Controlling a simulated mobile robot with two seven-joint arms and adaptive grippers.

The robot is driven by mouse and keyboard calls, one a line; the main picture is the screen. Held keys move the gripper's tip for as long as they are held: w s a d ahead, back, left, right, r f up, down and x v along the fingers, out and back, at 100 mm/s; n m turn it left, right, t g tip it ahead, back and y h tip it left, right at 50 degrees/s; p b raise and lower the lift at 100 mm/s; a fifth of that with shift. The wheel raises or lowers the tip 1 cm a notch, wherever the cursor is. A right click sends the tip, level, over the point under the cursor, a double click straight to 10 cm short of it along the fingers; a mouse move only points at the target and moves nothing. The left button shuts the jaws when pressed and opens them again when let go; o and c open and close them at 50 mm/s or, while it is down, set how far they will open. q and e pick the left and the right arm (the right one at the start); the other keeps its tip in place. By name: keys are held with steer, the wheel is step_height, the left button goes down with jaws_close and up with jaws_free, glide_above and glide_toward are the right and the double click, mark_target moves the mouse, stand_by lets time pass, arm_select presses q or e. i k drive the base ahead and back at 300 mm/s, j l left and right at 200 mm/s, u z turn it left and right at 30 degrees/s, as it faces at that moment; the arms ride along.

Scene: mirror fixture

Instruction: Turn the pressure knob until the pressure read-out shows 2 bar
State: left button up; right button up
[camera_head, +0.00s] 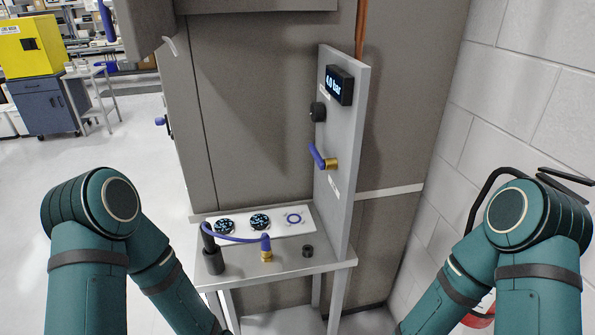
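The pressure read-out (339,85) is a small black display near the top of an upright grey panel (338,215). It shows blue text that looks like 4.0 bar. The pressure knob (318,111) is a black round knob on the panel, just below and left of the read-out. A blue lever valve (318,157) with a brass body sits lower on the same panel. My two green arms come in from the lower left and lower right. Both grippers are outside the picture, and nothing of mine touches the knob or the panel.
A small shelf (285,262) below the panel holds round dark gauges, a blue ring, a blue hose with a brass fitting (266,250) and a black cap. A white block wall (525,90) stands close on the right. Open floor (105,160) lies to the left, with a blue cabinet (45,105) beyond.

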mark_target(317, 112)
steer(key=j+z, duration=0.25)
steer(key=j, duration=0.2)
steer(key=k+j+z, duration=0.1)
steer(key=j+z, duration=0.15)
steer(key=j, duration=0.2)
steer(key=k+j+z, duration=0.1)
steer(key=j+z, duration=0.15)
steer(key=j, duration=0.15)
steer(key=k+j+z, duration=0.25)
steer(key=j, duration=0.15)
steer(key=i, duration=0.1)
